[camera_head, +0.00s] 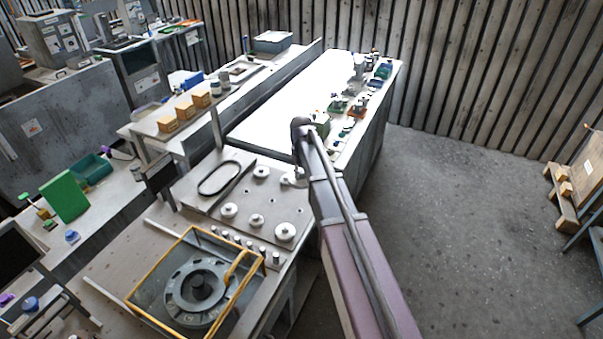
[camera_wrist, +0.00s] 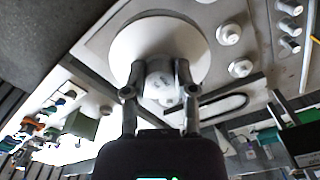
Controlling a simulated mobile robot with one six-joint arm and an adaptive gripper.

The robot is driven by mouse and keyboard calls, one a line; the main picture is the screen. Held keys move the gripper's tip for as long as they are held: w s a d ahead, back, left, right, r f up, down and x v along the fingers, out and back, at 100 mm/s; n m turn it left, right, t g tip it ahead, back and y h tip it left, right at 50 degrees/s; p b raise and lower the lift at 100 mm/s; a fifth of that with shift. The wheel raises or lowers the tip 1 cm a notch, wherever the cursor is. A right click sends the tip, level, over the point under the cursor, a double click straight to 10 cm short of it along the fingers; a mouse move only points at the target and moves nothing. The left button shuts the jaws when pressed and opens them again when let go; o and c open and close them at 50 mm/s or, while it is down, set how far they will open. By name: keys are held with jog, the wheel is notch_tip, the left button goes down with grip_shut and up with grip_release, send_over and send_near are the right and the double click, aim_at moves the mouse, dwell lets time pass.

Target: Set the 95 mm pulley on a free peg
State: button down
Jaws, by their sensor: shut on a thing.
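My gripper (camera_wrist: 159,80) is shut on the hub of a wide pale pulley (camera_wrist: 128,45); one finger stands on each side of the hub. In the head view the held pulley (camera_head: 291,180) shows beside the right edge of the grey plate (camera_head: 207,205), partly hidden by my arm. Its height over the plate is hard to tell. No size marking is readable.
A black belt loop (camera_head: 219,178) lies on the plate's far left. Several small cylinders (camera_head: 250,245) line its near edge. A yellow-framed blower housing (camera_head: 181,250) stands in front. A white-topped bench (camera_head: 285,95) with small parts lies beyond. Open floor (camera_head: 450,210) is right.

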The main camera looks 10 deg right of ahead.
aim_at(300, 169)
jog(key=w, duration=0.1)
jog(key=w+f, duration=0.1)
jog(key=w, duration=0.1)
jog(key=shift+w+d+f+n+b, duration=0.1)
jog(key=shift+w+f+n+b, duration=0.05)
jog(key=shift+w+n+b, duration=0.2)
jog(key=shift+s+f, duration=0.1)
jog(key=shift+f, duration=0.05)
notch_tip(300, 169, down, 15)
jog(key=b, duration=1.5)
jog(key=shift+f+b, duration=0.1)
jog(key=shift+b, duration=0.2)
jog(key=shift+f+b, duration=0.45)
jog(key=shift+f+b, duration=1.15)
jog(key=shift+f, duration=0.05)
dwell(1.5)
jog(key=shift+c, duration=1.7)
grip_release()
